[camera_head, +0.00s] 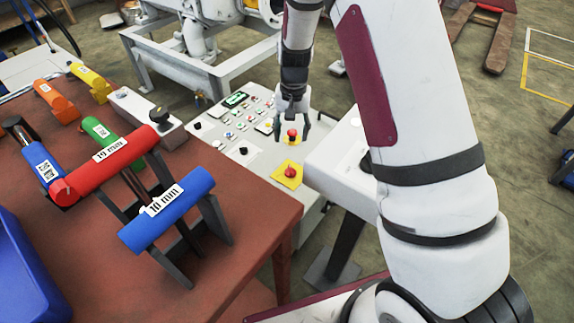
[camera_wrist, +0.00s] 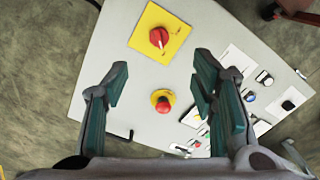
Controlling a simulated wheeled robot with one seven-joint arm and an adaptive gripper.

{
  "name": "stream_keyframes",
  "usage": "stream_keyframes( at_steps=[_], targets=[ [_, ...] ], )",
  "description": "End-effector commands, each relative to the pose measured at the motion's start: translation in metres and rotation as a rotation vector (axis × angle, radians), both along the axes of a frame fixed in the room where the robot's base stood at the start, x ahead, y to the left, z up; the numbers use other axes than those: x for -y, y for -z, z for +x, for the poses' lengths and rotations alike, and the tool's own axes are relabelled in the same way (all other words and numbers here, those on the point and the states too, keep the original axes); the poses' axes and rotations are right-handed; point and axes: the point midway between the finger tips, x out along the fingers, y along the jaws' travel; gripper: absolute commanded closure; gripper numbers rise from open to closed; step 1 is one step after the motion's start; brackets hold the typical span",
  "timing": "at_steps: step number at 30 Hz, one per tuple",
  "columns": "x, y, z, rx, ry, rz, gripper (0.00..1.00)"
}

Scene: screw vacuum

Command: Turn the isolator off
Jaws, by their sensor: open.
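The isolator looks to be the red rotary knob on a square yellow plate (camera_head: 289,175) on the grey control panel (camera_head: 215,147). It also shows at the top of the wrist view (camera_wrist: 159,38), with small marks on its plate that I cannot read. My gripper (camera_head: 292,130) is open and empty, pointing down over the panel. In the wrist view its fingers (camera_wrist: 160,88) stand either side of a red emergency-stop button with a yellow base (camera_wrist: 162,101). The knob lies beyond the fingertips there, apart from them.
The panel carries several small buttons and a display (camera_head: 236,100). A brown table (camera_head: 110,240) at left holds a rack with red (camera_head: 105,165) and blue (camera_head: 166,210) handled tools. A white box-like part (camera_head: 345,160) stands right of the panel.

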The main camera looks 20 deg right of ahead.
Motion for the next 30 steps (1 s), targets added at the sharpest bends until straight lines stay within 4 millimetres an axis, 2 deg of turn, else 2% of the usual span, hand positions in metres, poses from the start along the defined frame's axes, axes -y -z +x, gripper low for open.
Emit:
stream_keyframes(
  at_steps=[1, 3, 11, 24, 30],
  targets=[
    [0.001, 0.019, 0.004, -0.009, 0.005, -0.007, 0.48],
    [0.002, 0.032, 0.007, -0.013, 0.011, -0.013, 0.48],
    [0.003, 0.056, 0.009, -0.017, 0.017, -0.016, 0.48],
    [0.003, 0.14, 0.008, -0.018, 0.016, -0.016, 0.48],
    [0.003, 0.166, 0.008, -0.016, 0.016, -0.017, 0.48]
  ],
)
